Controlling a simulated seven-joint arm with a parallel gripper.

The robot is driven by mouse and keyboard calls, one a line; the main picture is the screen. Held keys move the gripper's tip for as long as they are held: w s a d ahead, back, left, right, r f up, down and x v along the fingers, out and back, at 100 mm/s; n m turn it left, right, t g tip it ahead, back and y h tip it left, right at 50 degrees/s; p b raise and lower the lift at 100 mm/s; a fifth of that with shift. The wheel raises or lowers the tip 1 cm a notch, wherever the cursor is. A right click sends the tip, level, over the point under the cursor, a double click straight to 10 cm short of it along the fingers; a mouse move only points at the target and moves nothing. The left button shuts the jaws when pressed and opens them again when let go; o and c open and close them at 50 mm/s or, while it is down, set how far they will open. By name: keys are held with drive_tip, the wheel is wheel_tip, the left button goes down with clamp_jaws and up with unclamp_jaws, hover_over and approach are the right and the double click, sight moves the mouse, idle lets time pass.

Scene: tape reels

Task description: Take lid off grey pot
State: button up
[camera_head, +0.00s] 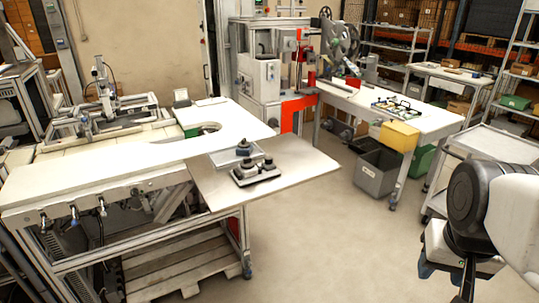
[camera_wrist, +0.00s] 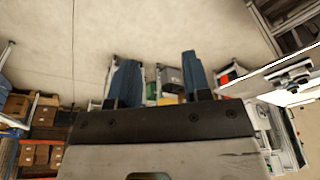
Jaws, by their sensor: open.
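A small grey pot-like object (camera_head: 243,148) with a dark bluish top sits on a light grey tray (camera_head: 226,161) on the table's jutting board. It is too small to tell whether its top is a separate lid. In front of it is a dark base (camera_head: 257,175) with several round knobs or pots. My gripper (camera_wrist: 160,82) shows two blue fingers spread apart with nothing between them. In the head view my arm hangs at the lower right, far from the table objects. The wrist view does not show the pot.
The white worktable (camera_head: 130,165) fills the left, with open floor (camera_head: 330,235) between it and my arm. A second bench (camera_head: 400,110) with a yellow bin (camera_head: 399,136) stands at the back right. A grey cart (camera_head: 490,150) is close behind my arm.

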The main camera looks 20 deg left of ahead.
drive_tip(key=w+a+r+m, duration=0.1)
drive_tip(key=w+a+r, duration=0.25)
drive_tip(key=w, duration=0.45)
drive_tip(key=w+a+r+m, duration=0.1)
drive_tip(key=w+a+r, duration=0.1)
drive_tip(key=w+a, duration=0.35)
drive_tip(key=m+g, duration=0.3)
drive_tip(key=m, duration=0.4)
hover_over(246, 158)
drive_tip(key=f, duration=0.9)
drive_tip(key=shift+d+f, duration=0.3)
drive_tip(key=shift+d, duration=0.05)
drive_tip(key=shift+w+a+f, duration=0.1)
drive_tip(key=shift+a+f, duration=0.1)
drive_tip(key=shift+a, duration=0.2)
drive_tip(key=shift+f, duration=1.3)
drive_tip(key=shift+f, duration=0.1)
drive_tip(key=shift+f, duration=2.5)
